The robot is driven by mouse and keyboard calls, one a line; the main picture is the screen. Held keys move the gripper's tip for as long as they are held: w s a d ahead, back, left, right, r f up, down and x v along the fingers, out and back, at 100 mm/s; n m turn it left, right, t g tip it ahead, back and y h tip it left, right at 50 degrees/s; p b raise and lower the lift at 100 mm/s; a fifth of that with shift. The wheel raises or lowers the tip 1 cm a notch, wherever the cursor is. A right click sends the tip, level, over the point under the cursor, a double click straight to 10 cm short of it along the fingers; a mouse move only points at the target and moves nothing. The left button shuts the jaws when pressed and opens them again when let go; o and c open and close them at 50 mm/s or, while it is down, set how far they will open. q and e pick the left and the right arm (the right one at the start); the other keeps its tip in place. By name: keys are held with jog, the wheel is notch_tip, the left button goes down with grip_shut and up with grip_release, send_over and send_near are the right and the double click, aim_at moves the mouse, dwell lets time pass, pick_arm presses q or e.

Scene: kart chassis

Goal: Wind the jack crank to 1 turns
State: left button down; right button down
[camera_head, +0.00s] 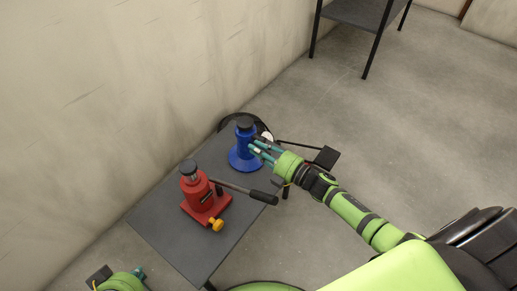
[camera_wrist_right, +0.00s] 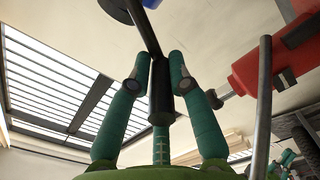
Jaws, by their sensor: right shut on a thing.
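The blue jack (camera_head: 240,157) stands upright at the far end of the grey table, with a dark cap on top. My right gripper (camera_head: 259,149) is at its right side. In the right wrist view the fingers (camera_wrist_right: 158,75) are shut around the black handle of the crank (camera_wrist_right: 160,95). The crank's dark rod runs up from it towards the blue jack (camera_wrist_right: 122,8), which shows only in part at the top edge. My left gripper (camera_head: 138,273) is at the lower left, beside the table and apart from both jacks; its finger opening is not clear.
A red jack (camera_head: 198,197) with a long black-gripped lever (camera_head: 245,189) and a yellow knob (camera_head: 216,224) stands nearer on the grey table (camera_head: 160,222). A wall rises along the left. A dark shelf unit (camera_head: 357,12) stands at the back. The floor at right is clear.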

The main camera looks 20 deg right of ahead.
jog(key=shift+s+a+f, duration=0.1)
jog(key=shift+s+f, duration=0.05)
jog(key=shift+f, duration=0.15)
jog(key=c, duration=1.2)
grip_release()
jog(key=shift+o, duration=0.2)
jog(key=shift+r, duration=0.1)
jog(key=v, duration=1.2)
